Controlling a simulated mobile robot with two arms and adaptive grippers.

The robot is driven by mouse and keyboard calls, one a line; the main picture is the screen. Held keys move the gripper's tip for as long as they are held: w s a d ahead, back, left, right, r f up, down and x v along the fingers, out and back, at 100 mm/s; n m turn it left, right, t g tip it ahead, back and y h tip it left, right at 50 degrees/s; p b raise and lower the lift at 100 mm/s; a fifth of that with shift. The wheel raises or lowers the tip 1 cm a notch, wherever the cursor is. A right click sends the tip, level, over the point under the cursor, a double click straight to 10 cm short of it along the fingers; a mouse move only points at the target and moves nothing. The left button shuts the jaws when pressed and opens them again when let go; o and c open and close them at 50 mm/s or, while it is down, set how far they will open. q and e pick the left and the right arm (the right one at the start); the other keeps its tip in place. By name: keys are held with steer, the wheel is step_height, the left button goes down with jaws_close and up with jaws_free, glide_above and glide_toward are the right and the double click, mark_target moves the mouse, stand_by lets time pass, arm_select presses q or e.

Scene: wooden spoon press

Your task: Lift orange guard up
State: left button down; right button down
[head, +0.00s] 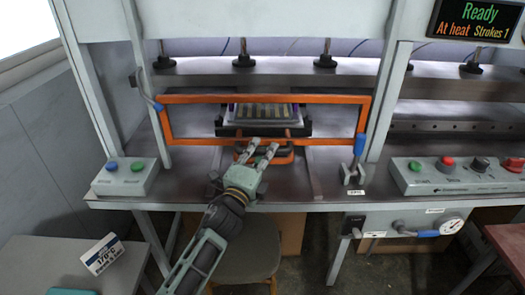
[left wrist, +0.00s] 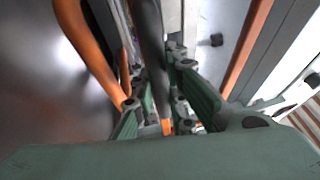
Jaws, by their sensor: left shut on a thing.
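The orange guard (head: 205,98) is a rectangular frame across the front of the press opening, and it is down. Behind it a dark tray (head: 222,129) holds a row of light strips. My left gripper (head: 262,148) is at the middle of the guard's lower bar. In the left wrist view its green fingers (left wrist: 163,105) are shut on a dark bar (left wrist: 150,40), which looks like the guard's handle. A curved orange part (left wrist: 85,45) lies beside the fingers, and an orange strip (left wrist: 248,45) shows to the right. My right gripper is not in view.
A blue-handled lever (head: 359,146) stands right of the guard. A button box (head: 125,176) is at left and a control panel (head: 455,175) at right. A display (head: 478,20) reads Ready, At heat, Strokes 1. A stool (head: 245,262) stands below the bench.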

arm_select(q)
step_height(320, 180, up, 26)
steer(key=p, duration=2)
steer(key=shift+p, duration=0.35)
steer(key=c, duration=1.7)
jaws_free()
steer(key=shift+c, duration=0.2)
steer(key=v, duration=1.2)
steer(key=shift+a+f, duration=0.1)
